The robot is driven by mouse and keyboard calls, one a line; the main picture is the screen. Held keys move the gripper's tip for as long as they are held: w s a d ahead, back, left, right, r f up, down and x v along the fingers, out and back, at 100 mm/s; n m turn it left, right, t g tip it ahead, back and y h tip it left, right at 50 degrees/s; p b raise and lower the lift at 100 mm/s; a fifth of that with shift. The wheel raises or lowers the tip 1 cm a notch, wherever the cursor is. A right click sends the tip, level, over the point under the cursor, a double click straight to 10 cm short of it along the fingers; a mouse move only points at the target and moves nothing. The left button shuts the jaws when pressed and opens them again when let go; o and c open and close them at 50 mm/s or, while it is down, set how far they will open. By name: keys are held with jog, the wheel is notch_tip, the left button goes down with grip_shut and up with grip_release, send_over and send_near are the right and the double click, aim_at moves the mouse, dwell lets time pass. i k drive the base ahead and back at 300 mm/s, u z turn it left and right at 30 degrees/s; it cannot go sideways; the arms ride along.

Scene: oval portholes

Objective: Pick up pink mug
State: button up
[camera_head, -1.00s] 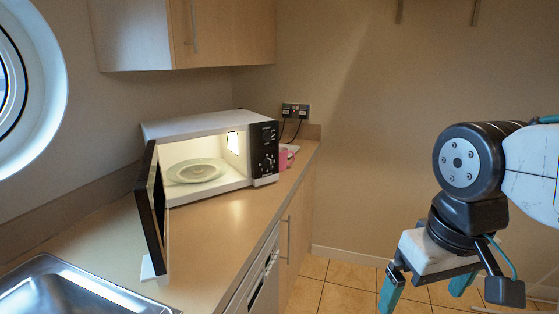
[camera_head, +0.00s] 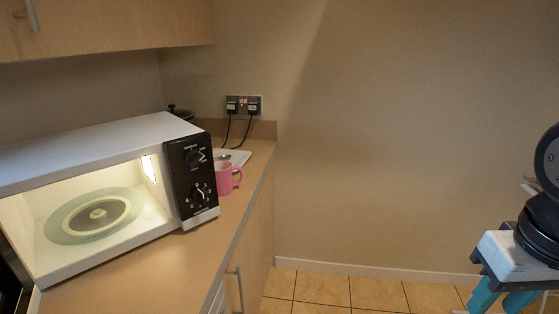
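The pink mug (camera_head: 225,178) stands upright on the counter, just right of the microwave's control panel, with its handle toward the right. Its left side is partly hidden by the microwave. My gripper (camera_head: 498,302) is at the lower right edge of the view, over the floor and well away from the mug. Its teal fingers are partly cut off by the frame. I see nothing held, but the fingertips do not show fully.
The microwave (camera_head: 100,150) stands open and lit, with a glass turntable (camera_head: 93,216) inside. A white tray (camera_head: 238,157) lies behind the mug. The counter (camera_head: 180,262) is clear in front of the microwave. A wall socket (camera_head: 243,104) holds two plugs. Tiled floor is free on the right.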

aim_at(224, 169)
jog(key=z, duration=0.15)
jog(key=i, duration=1.15)
jog(key=u, duration=0.1)
